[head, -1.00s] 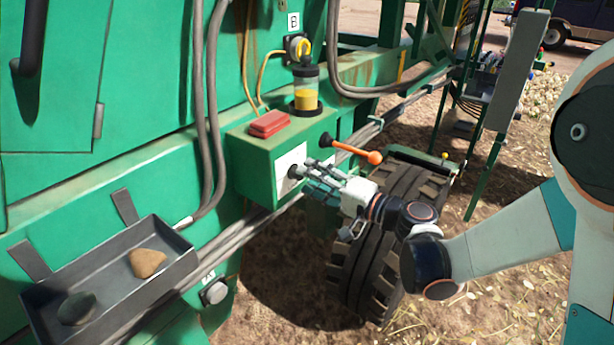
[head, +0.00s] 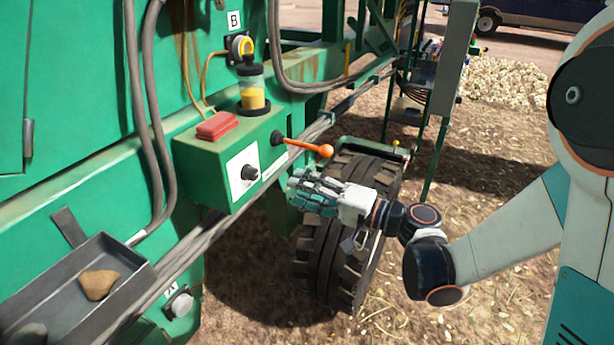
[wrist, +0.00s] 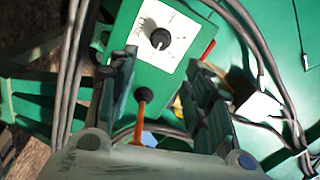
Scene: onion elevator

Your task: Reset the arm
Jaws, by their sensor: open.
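My gripper (head: 305,190) is open and empty in the head view, in front of the tyre and to the right of the green control box. It is clear of the black knob (head: 249,172) on the box's white dial plate. In the wrist view, the two fingers of my gripper (wrist: 165,85) are spread apart, and the knob (wrist: 160,38) shows beyond them. The lever with the orange handle (head: 308,146) sticks out from the box above my gripper; in the wrist view it appears low between the fingers (wrist: 140,122).
The green control box (head: 210,165) carries a red block (head: 214,126) and a jar of yellow liquid (head: 252,88). A grey tray (head: 128,262) with stones hangs at lower left. A big tyre (head: 335,250) stands behind my arm. Open ground lies at lower right.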

